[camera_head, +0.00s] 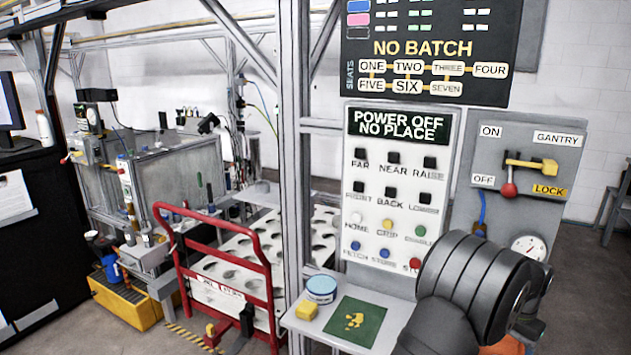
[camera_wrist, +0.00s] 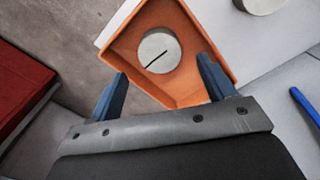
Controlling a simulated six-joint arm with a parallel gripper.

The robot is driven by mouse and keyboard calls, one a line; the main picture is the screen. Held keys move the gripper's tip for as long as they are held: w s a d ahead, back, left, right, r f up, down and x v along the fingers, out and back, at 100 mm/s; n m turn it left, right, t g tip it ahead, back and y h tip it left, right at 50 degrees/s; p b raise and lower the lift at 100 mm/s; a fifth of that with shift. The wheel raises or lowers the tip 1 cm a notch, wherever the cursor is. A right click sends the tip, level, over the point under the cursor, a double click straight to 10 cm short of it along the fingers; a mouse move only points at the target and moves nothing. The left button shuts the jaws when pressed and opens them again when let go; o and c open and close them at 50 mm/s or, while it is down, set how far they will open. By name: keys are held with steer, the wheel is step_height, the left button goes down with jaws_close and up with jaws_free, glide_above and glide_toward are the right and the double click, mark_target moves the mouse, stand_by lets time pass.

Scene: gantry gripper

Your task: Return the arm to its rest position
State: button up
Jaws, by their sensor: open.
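My gripper (camera_wrist: 162,66) shows in the wrist view with its two blue fingers spread apart and nothing between them that they grip. Beyond the fingertips is an orange tray (camera_wrist: 118,57) with a grey round disc (camera_wrist: 158,52) in it, marked by a dark slot. I cannot tell the exact gap between the fingers and the tray. In the head view my dark arm fills the lower right corner, and my gripper is hidden or out of frame.
A panel of buttons (camera_head: 395,200) reads "POWER OFF NO PLACE". A gantry switch box (camera_head: 530,145) stands right of it. A red gate (camera_head: 215,252) stands left. A second disc (camera_wrist: 262,3) lies beyond the tray.

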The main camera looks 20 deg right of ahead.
step_height(320, 180, up, 7)
step_height(320, 180, down, 12)
steer(key=shift+a+r, duration=0.1)
steer(key=shift+r, duration=0.35)
step_height(320, 180, up, 3)
steer(key=shift+r, duration=0.2)
steer(key=s+a+r, duration=0.1)
steer(key=s+r, duration=0.6)
steer(key=s, duration=0.5)
steer(key=w+a+f, duration=0.1)
steer(key=w+a, duration=0.4)
steer(key=w, duration=0.4)
steer(key=w+a+m, duration=0.1)
steer(key=w+a, duration=0.4)
steer(key=w, duration=0.5)
steer(key=w+a+f, duration=0.1)
steer(key=w+a, duration=0.5)
steer(key=w, duration=0.3)
steer(key=f, duration=0.8)
steer(key=shift+d+f, duration=0.3)
